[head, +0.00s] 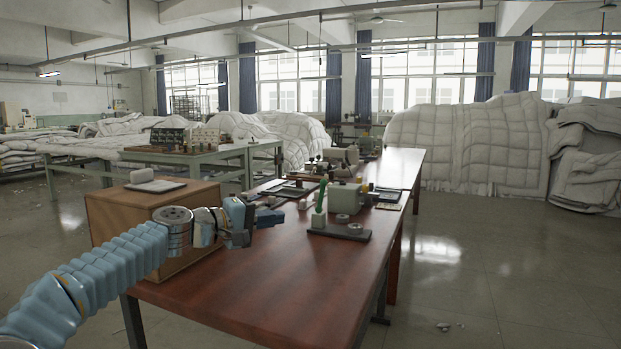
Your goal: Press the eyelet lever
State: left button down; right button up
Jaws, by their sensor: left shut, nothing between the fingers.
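A small eyelet press (344,198) with a pale box-shaped body stands on a dark base plate (330,231) on the reddish-brown table. A green lever (321,196) stands nearly upright at its left side. Small round grey parts lie on the base plate. My left gripper (270,217) reaches in from the left over the table, shut and empty. In the picture it is left of the green lever and apart from it. My right gripper is not in view.
More small machines and trays sit farther back on the tabletop. The tabletop's front part is clear. Duvet heaps (470,145) lie behind.

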aim_at(323, 182)
jog(key=i, duration=1)
